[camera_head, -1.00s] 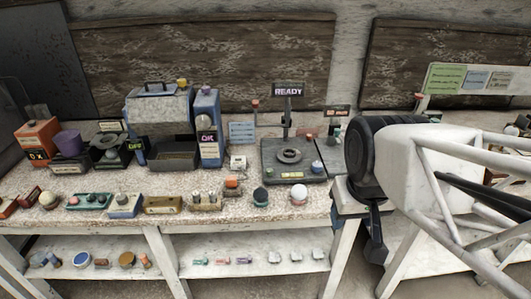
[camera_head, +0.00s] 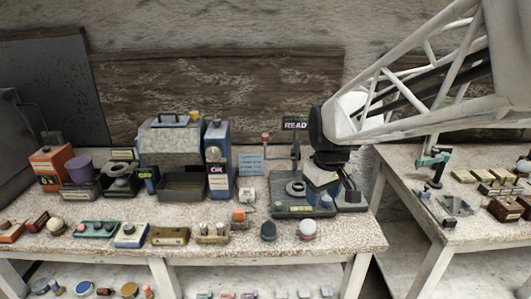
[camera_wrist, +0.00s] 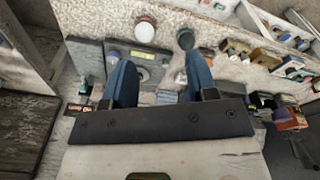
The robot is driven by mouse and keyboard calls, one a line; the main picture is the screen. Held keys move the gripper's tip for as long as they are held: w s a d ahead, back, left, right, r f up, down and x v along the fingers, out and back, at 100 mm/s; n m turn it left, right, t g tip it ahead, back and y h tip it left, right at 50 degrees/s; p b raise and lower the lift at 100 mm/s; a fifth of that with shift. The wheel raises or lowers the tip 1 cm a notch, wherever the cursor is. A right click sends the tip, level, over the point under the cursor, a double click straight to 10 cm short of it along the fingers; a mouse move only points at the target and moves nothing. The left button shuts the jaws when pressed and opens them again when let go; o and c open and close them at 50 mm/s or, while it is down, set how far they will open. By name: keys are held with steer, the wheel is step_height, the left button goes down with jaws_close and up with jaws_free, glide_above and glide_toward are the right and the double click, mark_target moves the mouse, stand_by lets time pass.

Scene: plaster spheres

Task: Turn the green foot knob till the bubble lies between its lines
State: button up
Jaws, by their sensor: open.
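A dark square base (camera_head: 285,212) with a round ring (camera_head: 295,189) stands near the table's right end. A small yellowish strip, perhaps the level (camera_head: 299,209), lies on its front part. A blue-looking knob (camera_head: 326,201) stands at its front right corner. In the head view my wrist covers the base's back right part. The base also shows in the wrist view (camera_wrist: 88,62).
A dark green rounded object (camera_head: 268,230) and a white ball (camera_head: 307,228) stand in front of the base. A sign reading READY (camera_head: 296,124) rises behind it. A blue machine (camera_head: 218,160) stands left. A second table (camera_head: 455,215) lies right, across a gap.

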steer(key=w+a+f+n+g, duration=0.1)
steer(key=w+a+f+n, duration=0.15)
steer(key=w, duration=0.45)
steer(key=w+a+f+n, duration=0.1)
steer(key=w+f, duration=0.3)
steer(key=w, duration=0.3)
steer(key=n, duration=0.4)
glide_above(278, 203)
steer(key=shift+m+g, duration=0.25)
steer(key=shift+g, duration=0.15)
step_height(278, 203, down, 8)
steer(key=shift+d, duration=0.15)
steer(key=shift+w, duration=0.15)
steer(key=shift+f, duration=0.15)
steer(key=shift+f, duration=3.8)
steer(key=c, duration=0.9)
steer(key=shift+c, duration=0.2)
steer(key=shift+m, duration=0.5)
